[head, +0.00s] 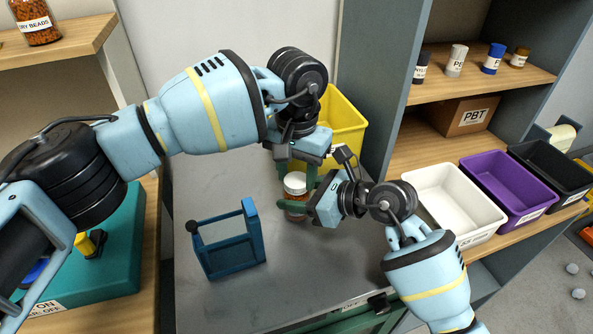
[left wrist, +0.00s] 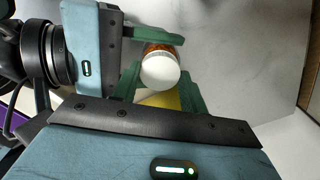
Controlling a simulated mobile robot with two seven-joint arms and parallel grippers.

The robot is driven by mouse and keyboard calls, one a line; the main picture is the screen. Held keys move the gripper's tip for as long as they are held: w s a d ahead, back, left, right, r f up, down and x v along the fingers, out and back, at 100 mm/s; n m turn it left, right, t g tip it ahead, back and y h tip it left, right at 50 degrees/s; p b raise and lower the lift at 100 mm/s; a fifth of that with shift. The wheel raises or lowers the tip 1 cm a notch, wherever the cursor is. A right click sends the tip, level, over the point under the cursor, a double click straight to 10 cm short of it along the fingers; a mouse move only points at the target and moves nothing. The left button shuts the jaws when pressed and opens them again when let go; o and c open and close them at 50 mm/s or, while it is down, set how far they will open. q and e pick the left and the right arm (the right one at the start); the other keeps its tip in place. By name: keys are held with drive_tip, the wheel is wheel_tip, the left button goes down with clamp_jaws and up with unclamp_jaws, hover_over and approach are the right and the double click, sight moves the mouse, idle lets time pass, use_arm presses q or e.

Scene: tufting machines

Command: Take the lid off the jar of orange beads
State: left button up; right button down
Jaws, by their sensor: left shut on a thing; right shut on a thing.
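The jar of orange beads (head: 295,196) stands upright on the grey table, with its white lid (head: 295,181) on top. My left gripper (head: 296,177) reaches down from above, its green fingers on either side of the lid, shut on it. In the left wrist view the lid (left wrist: 160,73) sits between these fingers, with the orange jar (left wrist: 160,48) behind it. My right gripper (head: 294,205) comes in from the right and is shut on the jar's body. The fingers hide part of the jar; I cannot tell whether the lid is loose.
A blue open frame (head: 231,262) stands on the table (head: 290,270) left of the jar. A yellow bin (head: 345,118) is behind my left gripper. White (head: 465,230), purple (head: 530,212) and black bins (head: 568,193) stand at right. The table's front is clear.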

use_arm(q)
drive_tip(key=shift+c, duration=0.6)
drive_tip(key=shift+n, duration=1.7)
drive_tip(key=o, duration=1.1)
drive_tip(key=shift+r, duration=0.1)
